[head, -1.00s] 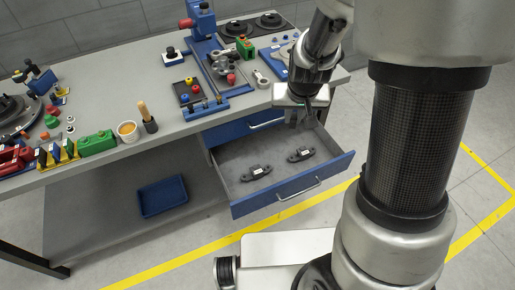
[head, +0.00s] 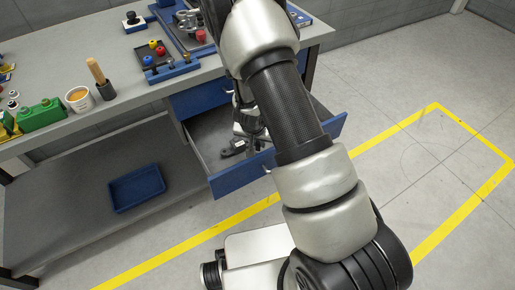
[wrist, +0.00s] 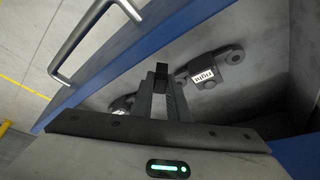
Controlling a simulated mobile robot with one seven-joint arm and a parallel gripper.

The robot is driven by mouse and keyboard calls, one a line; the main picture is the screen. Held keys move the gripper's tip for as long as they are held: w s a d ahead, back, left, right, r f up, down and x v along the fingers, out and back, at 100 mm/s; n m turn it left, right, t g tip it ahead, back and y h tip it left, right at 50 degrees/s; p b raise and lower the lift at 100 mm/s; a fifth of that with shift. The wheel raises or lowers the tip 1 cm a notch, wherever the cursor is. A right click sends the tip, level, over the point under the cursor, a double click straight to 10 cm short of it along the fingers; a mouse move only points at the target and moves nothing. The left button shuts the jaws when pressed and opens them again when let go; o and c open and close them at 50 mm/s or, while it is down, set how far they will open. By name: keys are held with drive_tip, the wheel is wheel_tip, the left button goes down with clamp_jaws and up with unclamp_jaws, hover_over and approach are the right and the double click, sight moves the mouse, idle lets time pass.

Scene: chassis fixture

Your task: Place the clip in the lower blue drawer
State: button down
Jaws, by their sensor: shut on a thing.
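The lower blue drawer (head: 238,180) is pulled open under the bench; its blue front also shows in the wrist view (wrist: 190,27). My gripper (wrist: 161,72) is shut on a small black piece, taken as the clip (wrist: 161,68), mostly hidden between the fingertips. In the head view my arm largely hides my gripper (head: 248,124), which is over the open drawer. A dark part labelled "Right" (wrist: 220,62) lies on the drawer floor beside the fingers. A second dark part (wrist: 122,104) lies left of them, partly hidden by my gripper. Height above the floor is unclear.
The upper blue drawer (head: 203,97) is shut above the open one. The bench top (head: 130,100) holds a cup (head: 80,99), a green block (head: 42,115) and a small tray (head: 153,55). A blue bin (head: 137,187) sits on the lower shelf. Floor to the right is clear.

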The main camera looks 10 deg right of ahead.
sight(258, 147)
drive_tip(key=shift+f+b, duration=0.65)
drive_tip(key=shift+f, duration=1.5)
